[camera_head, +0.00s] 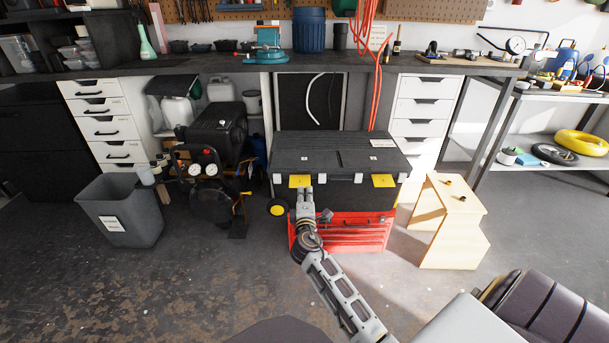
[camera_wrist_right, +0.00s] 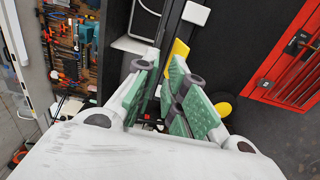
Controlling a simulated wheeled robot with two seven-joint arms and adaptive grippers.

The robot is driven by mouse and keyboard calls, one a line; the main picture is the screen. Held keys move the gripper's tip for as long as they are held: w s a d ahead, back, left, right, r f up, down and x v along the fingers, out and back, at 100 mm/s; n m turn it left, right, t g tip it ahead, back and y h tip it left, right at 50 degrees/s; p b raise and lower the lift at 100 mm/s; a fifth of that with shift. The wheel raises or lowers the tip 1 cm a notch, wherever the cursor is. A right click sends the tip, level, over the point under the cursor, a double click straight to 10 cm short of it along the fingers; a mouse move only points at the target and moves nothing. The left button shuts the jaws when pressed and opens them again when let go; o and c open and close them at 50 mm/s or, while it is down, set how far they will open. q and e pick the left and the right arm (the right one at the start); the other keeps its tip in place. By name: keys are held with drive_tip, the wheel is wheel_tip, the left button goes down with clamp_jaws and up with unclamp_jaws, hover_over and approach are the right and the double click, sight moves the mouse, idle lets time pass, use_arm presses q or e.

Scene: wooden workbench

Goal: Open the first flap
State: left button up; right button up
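A black toolbox (camera_head: 340,146) with a closed lid stands on a red drawer unit in front of the bench. Its front carries two yellow flaps, a left one (camera_head: 299,181) and a right one (camera_head: 382,181). My right gripper (camera_head: 304,196) is in front of the left flap and hides its lower part. In the right wrist view its green-padded fingers (camera_wrist_right: 166,88) stand apart. The left flap (camera_wrist_right: 178,54) shows just beyond the fingertips, close to the right finger; I cannot tell whether they touch. My left gripper is not in view.
The red drawer unit (camera_head: 345,233) is below the toolbox. A wooden step stool (camera_head: 450,235) stands to the right, and a compressor (camera_head: 213,145) and grey bin (camera_head: 122,212) to the left. The floor in front is clear.

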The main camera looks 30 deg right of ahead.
sight(305, 179)
drive_tip(key=shift+b+x, duration=0.85)
drive_tip(key=shift+x, duration=2.95)
drive_tip(key=shift+b+x, duration=0.3)
drive_tip(key=shift+x, duration=0.8)
drive_tip(key=shift+b+x, duration=0.4)
drive_tip(key=shift+x, duration=1.05)
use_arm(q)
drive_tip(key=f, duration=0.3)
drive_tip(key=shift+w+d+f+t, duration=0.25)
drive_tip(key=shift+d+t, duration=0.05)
use_arm(e)
drive_tip(key=shift+w, duration=0.15)
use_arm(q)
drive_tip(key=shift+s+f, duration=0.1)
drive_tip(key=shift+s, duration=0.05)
use_arm(e)
clamp_jaws()
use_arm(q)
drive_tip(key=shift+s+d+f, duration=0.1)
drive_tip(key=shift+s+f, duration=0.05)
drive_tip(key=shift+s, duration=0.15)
